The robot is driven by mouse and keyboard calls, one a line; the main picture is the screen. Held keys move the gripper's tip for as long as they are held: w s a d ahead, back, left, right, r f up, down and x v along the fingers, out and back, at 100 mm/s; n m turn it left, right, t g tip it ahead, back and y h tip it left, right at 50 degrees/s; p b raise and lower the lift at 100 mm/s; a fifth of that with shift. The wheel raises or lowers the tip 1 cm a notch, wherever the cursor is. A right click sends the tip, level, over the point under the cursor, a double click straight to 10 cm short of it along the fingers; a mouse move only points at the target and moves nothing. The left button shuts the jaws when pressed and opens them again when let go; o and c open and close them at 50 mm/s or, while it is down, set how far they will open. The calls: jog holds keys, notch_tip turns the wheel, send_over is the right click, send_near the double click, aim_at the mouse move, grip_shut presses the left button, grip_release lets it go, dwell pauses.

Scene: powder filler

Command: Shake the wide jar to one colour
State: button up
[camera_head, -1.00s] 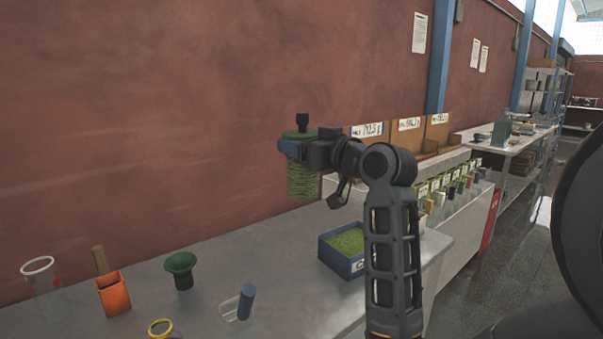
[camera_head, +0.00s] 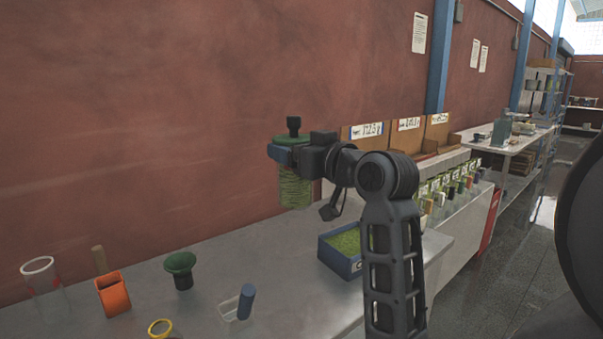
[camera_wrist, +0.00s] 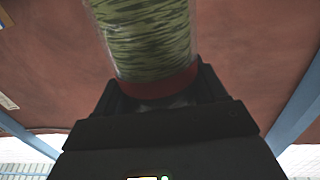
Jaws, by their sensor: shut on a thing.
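The wide jar (camera_head: 295,189) is clear, with a green lid and a black knob on top. It hangs upright in the air above the counter. Its contents are streaked in lighter and darker green, not one even colour. My gripper (camera_head: 282,155) is shut on the jar near its lid, with its fingers around the upper part. In the wrist view the jar (camera_wrist: 150,35) fills the top middle, with a red band near the gripper. The streaks show clearly there. The far side of the jar is hidden.
The grey counter (camera_head: 215,265) lies below. A blue tray of green powder (camera_head: 342,260) stands near my arm.

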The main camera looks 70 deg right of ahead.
jog(key=d, duration=0.8)
jog(key=shift+a, duration=2.15)
jog(key=a, duration=0.4)
jog(key=shift+a, duration=0.25)
jog(key=shift+d, duration=2.25)
